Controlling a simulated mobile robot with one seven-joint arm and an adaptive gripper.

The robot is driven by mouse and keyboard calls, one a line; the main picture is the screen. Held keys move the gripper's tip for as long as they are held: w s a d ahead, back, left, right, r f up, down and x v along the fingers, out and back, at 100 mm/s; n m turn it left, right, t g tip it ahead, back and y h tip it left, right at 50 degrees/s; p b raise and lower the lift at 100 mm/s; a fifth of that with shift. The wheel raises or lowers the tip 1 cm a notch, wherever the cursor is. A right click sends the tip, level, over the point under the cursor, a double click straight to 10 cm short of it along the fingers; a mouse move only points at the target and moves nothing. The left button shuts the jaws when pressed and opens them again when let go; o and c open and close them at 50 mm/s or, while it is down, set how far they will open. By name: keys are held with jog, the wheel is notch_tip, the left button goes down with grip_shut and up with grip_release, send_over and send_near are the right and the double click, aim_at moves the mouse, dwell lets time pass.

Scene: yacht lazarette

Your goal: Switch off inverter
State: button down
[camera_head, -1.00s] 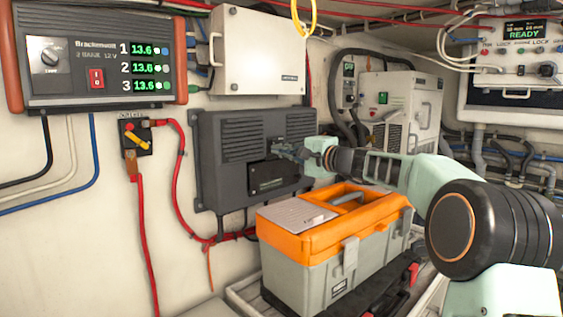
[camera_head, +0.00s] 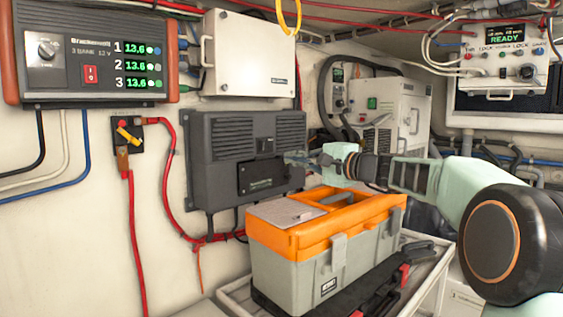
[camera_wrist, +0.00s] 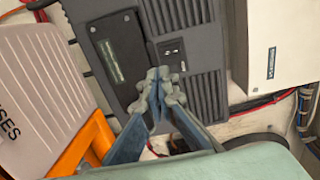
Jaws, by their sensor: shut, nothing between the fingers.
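The inverter appears to be the dark grey finned box (camera_head: 232,131) on the wall behind the toolbox; I cannot read its label. It also fills much of the wrist view (camera_wrist: 205,95). A small black switch (camera_wrist: 172,48) sits in a recess beside its dark label panel (camera_wrist: 113,60); the switch also shows small in the head view (camera_head: 264,146). Its position is too small to tell. My gripper (camera_head: 296,158) is shut and empty, in front of the box's right part. In the wrist view its fingertips (camera_wrist: 157,84) are just below the switch, apparently apart from it.
An orange-lidded grey toolbox (camera_head: 322,250) stands below my gripper. A charger (camera_head: 90,62) with green readouts and a red rocker hangs upper left. A battery switch (camera_head: 129,134) with a yellow handle is below it. White boxes (camera_head: 250,53) (camera_head: 400,112) flank the grey box.

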jog(key=shift+f+b+v, duration=0.15)
jog(key=shift+b+v, duration=0.05)
jog(key=shift+v, duration=0.95)
jog(key=shift+f+b+v, duration=0.2)
jog(key=shift+v, duration=0.9)
